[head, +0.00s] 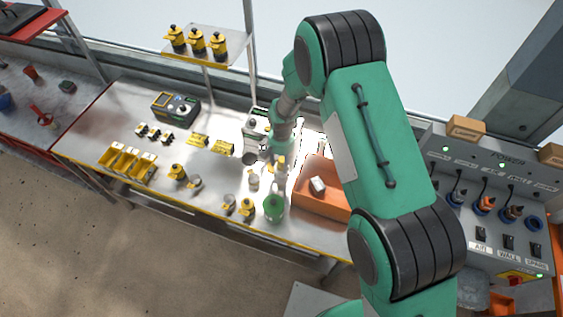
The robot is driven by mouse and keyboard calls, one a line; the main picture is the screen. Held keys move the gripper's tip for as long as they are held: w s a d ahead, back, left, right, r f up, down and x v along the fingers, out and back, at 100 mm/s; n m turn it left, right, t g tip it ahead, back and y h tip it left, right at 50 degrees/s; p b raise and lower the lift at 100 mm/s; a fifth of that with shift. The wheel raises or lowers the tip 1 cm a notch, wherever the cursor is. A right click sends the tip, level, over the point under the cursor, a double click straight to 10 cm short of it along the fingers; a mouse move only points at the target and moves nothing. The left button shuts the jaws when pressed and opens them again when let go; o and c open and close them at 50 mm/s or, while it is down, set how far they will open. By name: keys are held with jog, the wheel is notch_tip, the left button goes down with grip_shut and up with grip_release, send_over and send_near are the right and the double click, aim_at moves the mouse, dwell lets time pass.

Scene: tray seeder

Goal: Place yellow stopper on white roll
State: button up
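My gripper (275,160) hangs over the right half of the metal workbench, pointing down. A small yellow piece (281,161), possibly the yellow stopper, shows right at its fingertips; I cannot tell whether the fingers hold it. Below and left of the gripper is a pale upright cylinder (253,181), which may be the white roll; its top looks apart from the gripper. Other small yellow pieces stand near the front edge, with a pale cylinder (195,182) beside one. The fingers are too small and glare-washed to read.
A green cylinder (273,207) stands just in front of the gripper. An orange tray (325,203) with a white block (318,185) is to the right. Yellow bins (128,163) and a green-yellow device (176,106) are left. A shelf (208,52) stands above the back.

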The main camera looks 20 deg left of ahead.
aim_at(282, 159)
jog(key=shift+r, duration=0.1)
dwell(0.3)
jog(key=shift+r+p, duration=0.5)
jog(key=shift+r, duration=0.15)
notch_tip(282, 159, up, 12)
jog(key=b, duration=0.1)
jog(key=shift+f, duration=0.25)
dwell(0.7)
